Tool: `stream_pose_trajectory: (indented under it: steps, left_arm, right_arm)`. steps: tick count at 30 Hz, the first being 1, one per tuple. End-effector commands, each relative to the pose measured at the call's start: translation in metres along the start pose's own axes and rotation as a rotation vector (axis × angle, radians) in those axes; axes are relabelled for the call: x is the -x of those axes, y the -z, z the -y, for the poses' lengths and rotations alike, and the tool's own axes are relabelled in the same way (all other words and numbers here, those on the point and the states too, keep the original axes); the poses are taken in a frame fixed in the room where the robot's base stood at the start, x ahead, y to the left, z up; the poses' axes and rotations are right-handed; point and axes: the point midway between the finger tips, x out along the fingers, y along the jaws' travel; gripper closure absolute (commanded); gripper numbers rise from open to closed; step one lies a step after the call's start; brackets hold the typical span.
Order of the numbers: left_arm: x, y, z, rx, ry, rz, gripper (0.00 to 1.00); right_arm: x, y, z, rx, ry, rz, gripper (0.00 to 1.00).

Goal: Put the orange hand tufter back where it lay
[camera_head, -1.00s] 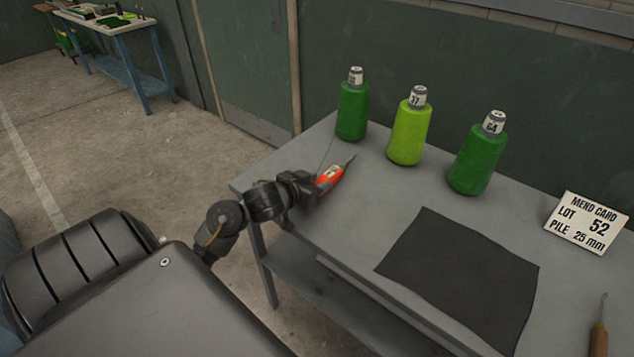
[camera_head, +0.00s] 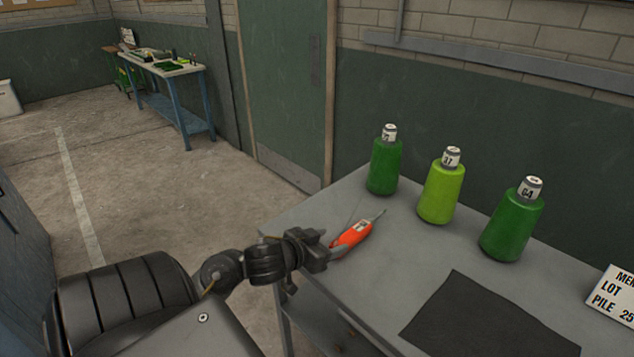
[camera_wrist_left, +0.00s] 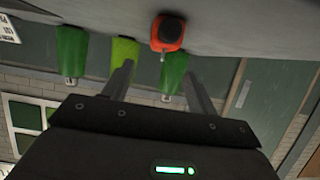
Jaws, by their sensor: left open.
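The orange hand tufter (camera_head: 352,234) lies on the grey table (camera_head: 310,212) near its left end, its thin metal tip pointing to the back right. My left gripper (camera_head: 335,246) is open beside the tufter's near end, low over the table edge. In the left wrist view the tufter (camera_wrist_left: 168,34) shows nearly end-on against the tabletop, above and apart from the two spread fingers (camera_wrist_left: 159,82). Nothing is between the fingers there. My right gripper is out of view.
Three yarn cones, dark green (camera_head: 384,168), lime (camera_head: 441,194) and dark green (camera_head: 511,228), stand along the table's back. A dark mat (camera_head: 490,322) lies in front of them. A mend card (camera_head: 613,297) is at the right. A second bench (camera_head: 160,68) stands far left.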

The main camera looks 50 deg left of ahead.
Motion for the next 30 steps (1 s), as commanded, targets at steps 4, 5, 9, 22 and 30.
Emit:
stream_pose_trajectory:
  steps: [4,5,9,22,30]
  left_arm:
    - [0.028,0.001,0.000,-0.001,-0.001,0.003,0.42]
    - [0.032,0.001,0.000,0.000,-0.001,0.003,0.42]
    - [0.045,0.000,0.000,0.000,0.000,0.002,0.42]
    - [0.049,0.000,0.000,0.001,0.000,0.000,0.42]
    - [0.049,0.000,0.000,0.001,0.000,0.000,0.42]
  right_arm:
    - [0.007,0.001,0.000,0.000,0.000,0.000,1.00]
    - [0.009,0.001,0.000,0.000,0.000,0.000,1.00]
    - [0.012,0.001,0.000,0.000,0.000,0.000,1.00]
    - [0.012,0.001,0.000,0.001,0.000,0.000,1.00]
    - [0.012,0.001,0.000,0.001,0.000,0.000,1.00]
